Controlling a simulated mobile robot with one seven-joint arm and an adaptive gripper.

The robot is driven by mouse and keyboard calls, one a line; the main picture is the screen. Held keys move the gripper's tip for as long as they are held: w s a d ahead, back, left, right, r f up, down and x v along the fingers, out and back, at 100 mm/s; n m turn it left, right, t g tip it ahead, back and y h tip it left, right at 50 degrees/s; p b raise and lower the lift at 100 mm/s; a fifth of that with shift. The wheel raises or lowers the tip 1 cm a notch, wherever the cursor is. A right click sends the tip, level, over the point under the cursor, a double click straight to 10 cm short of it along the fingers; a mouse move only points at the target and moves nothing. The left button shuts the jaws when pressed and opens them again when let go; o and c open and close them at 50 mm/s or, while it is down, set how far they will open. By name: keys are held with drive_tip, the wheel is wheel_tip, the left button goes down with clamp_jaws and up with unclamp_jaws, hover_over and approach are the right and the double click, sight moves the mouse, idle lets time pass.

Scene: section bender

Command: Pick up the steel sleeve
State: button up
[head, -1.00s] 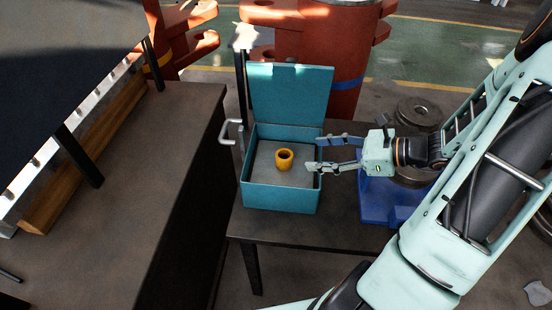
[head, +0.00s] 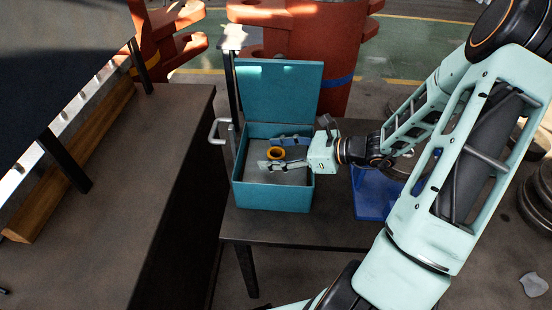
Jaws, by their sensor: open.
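My gripper (head: 268,152) reaches into the box from the right. Its two fingers are apart, one on the far side of the sleeve and one on the near side.
The box's raised lid (head: 278,90) stands at the back. The box sits on a small dark table (head: 290,230). A blue object (head: 372,198) is to its right. A larger dark bench (head: 150,190) is at left, and red machinery (head: 300,45) stands behind.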

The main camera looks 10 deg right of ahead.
sight(274, 153)
clamp_jaws()
idle(0.4)
drive_tip(key=shift+r, duration=0.1)
drive_tip(key=shift+r+p, duration=0.75)
drive_tip(key=shift+p, duration=0.05)
drive_tip(key=shift+r+p, duration=0.9)
drive_tip(key=shift+r, duration=0.05)
drive_tip(key=s+a+r+p, duration=0.4)
drive_tip(key=s+r+p, duration=0.4)
drive_tip(key=p, duration=0.1)
drive_tip(key=shift+s+r, duration=0.25)
drive_tip(key=shift+s, duration=0.15)
